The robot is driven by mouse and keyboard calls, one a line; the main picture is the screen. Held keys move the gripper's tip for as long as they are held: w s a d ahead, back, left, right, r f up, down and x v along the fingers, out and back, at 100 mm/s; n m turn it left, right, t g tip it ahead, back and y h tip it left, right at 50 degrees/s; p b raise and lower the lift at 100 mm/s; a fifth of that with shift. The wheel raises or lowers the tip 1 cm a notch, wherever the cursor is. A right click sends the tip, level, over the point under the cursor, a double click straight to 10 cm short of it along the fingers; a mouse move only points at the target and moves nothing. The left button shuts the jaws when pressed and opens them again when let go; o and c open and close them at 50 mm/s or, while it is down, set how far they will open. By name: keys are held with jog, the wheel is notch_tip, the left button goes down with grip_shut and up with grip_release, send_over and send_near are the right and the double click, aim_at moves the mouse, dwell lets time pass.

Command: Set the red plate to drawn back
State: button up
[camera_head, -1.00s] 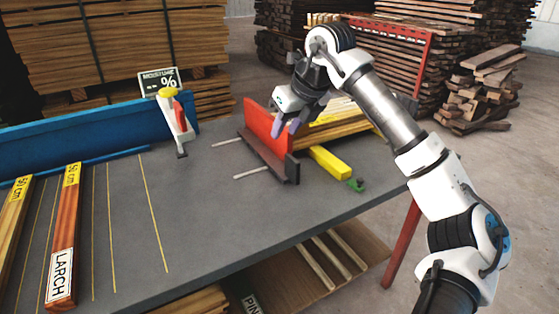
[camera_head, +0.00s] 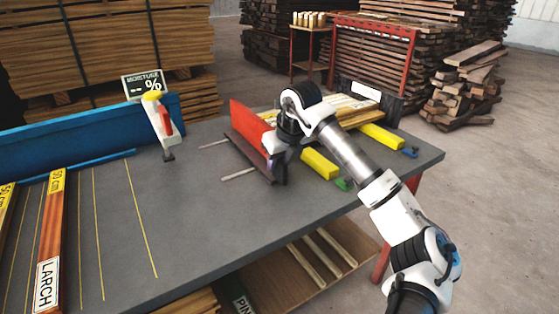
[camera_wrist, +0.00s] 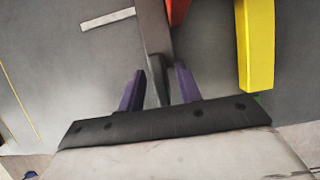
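The red plate (camera_head: 247,122) stands upright on the grey table, with a dark bar (camera_head: 249,158) along its front and pale rods running left from it. A bit of the red plate also shows at the top of the wrist view (camera_wrist: 178,10). My gripper (camera_head: 278,165) is low at the near end of the plate and bar, hiding part of them in the head view. In the wrist view, its two purple fingers (camera_wrist: 160,70) are apart, with the dark end piece (camera_wrist: 157,76) between them. I see a gap beside each finger, so it is not clasped.
A yellow block (camera_head: 320,163) with a green knob (camera_head: 343,184) lies right of my gripper; another yellow block (camera_head: 382,136) is farther right. A white and red handheld device (camera_head: 160,125) stands at the back left. The table's middle (camera_head: 200,215) is clear.

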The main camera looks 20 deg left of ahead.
jog(key=shift+a+f, duration=0.1)
jog(key=shift+f, duration=0.15)
grip_shut()
